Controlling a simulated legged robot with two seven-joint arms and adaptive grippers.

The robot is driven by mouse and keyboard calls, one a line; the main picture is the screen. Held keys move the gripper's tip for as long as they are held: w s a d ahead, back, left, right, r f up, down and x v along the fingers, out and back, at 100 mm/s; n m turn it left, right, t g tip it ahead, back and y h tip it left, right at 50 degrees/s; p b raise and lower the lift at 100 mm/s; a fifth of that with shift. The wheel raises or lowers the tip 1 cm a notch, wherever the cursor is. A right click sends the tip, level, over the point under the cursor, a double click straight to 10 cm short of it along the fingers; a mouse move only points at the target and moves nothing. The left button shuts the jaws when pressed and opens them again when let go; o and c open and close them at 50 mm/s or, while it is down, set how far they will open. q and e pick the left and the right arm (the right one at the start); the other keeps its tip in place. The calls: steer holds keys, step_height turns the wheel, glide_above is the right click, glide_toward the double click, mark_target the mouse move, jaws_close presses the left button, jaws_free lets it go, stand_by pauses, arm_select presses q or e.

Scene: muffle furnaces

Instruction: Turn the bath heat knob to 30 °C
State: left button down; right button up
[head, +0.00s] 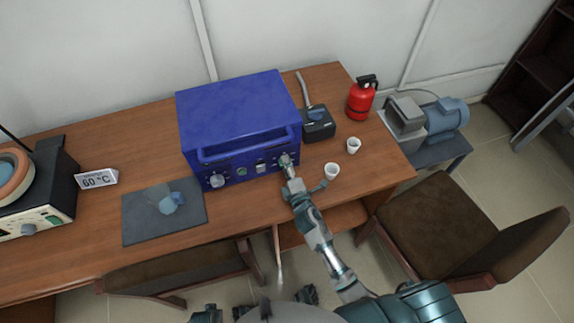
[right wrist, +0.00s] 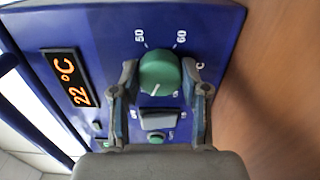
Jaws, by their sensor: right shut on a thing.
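The blue furnace-like box (head: 236,110) stands on the wooden table, with knobs and small switches along its front panel. My right gripper (head: 288,168) is at the right end of that panel. In the right wrist view, my right gripper (right wrist: 161,78) is shut on a green knob (right wrist: 160,72), one finger on each side. The knob's white pointer line points down and slightly left in that view, away from the marks 50 and 60. Other scale marks are partly hidden by the fingers. An orange display (right wrist: 73,78) beside it reads 22 °C. My left gripper is not in view.
A 60 °C sign (head: 97,179) stands near the device with an orange-rimmed bowl (head: 12,175). A dark mat (head: 135,215) lies left of the box.

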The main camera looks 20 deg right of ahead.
steer(key=shift+s+f+m, duration=0.1)
steer(key=shift+f+m, duration=0.25)
steer(key=shift+m, duration=0.15)
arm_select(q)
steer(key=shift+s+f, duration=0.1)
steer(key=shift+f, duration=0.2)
arm_select(e)
steer(key=o, duration=1.1)
steer(key=shift+o, duration=0.2)
steer(key=shift+r, duration=0.15)
steer(key=s, duration=1.1)
steer(key=shift+s+d, duration=0.15)
steer(key=shift+s, duration=0.25)
